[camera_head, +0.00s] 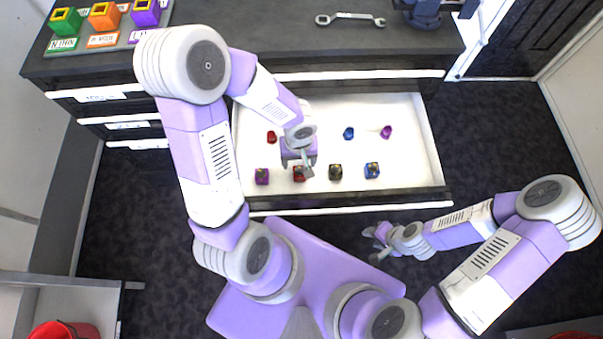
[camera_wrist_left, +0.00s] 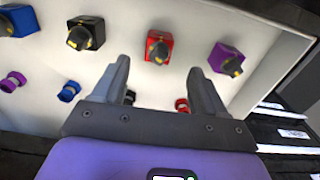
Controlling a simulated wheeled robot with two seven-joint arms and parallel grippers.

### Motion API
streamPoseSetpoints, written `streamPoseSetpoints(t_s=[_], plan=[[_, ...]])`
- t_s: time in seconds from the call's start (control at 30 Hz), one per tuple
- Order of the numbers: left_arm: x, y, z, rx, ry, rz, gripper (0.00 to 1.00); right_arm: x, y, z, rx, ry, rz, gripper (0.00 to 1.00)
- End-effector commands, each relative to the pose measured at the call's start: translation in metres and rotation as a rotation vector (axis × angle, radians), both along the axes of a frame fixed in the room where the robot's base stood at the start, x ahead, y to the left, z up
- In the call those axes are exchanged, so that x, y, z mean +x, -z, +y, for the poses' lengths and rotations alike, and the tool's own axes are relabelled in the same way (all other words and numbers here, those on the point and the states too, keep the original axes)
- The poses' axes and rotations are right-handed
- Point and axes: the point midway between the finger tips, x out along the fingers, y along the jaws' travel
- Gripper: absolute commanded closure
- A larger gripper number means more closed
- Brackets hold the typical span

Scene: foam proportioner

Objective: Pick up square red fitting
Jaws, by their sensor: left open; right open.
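The square red fitting (camera_head: 299,174) lies in the open white drawer, in the front row between a purple and a black fitting. In the left wrist view the square red fitting (camera_wrist_left: 159,47) shows as a red cube with a dark knob, beyond the fingertips and between their lines. My left gripper (camera_head: 306,168) is over the drawer close to this fitting, open and empty; its two fingers (camera_wrist_left: 160,75) show apart in the wrist view. The gripper partly covers the fitting in the head view. My right gripper (camera_head: 374,244) is open and empty, in front of the drawer.
The drawer (camera_head: 411,144) also holds square purple (camera_head: 262,177), black (camera_head: 335,172) and blue (camera_head: 372,170) fittings. Smaller red (camera_head: 271,137), blue (camera_head: 348,133) and purple (camera_head: 386,132) pieces lie behind. A wrench (camera_head: 350,17) and coloured holders (camera_head: 104,16) are on the countertop.

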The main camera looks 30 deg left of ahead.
Motion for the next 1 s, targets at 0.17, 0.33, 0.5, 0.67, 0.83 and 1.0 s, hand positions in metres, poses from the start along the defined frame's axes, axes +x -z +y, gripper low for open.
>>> streamPoseSetpoints(t_s=[0.17, 0.33, 0.5, 0.67, 0.83, 1.0], plan=[[0.000, 0.015, 0.000, -0.001, 0.000, 0.001, 0.28, 0.000, 0.012, 0.000, 0.000, 0.000, 0.000, 0.57], [0.000, 0.034, 0.000, 0.000, 0.001, 0.002, 0.28, 0.000, 0.021, 0.000, 0.000, 0.000, -0.001, 0.57], [0.001, 0.058, 0.000, -0.001, 0.001, 0.003, 0.28, 0.000, 0.033, 0.000, 0.000, 0.000, -0.001, 0.57], [0.001, 0.079, 0.000, -0.001, 0.000, 0.002, 0.28, 0.000, 0.044, 0.000, 0.000, 0.000, -0.001, 0.57], [0.002, 0.084, 0.000, 0.000, 0.000, 0.000, 0.28, 0.000, 0.046, 0.000, 0.000, 0.000, -0.001, 0.57], [0.002, 0.083, 0.000, 0.000, 0.000, 0.000, 0.31, 0.000, 0.045, 0.000, 0.000, 0.000, -0.001, 0.57]])
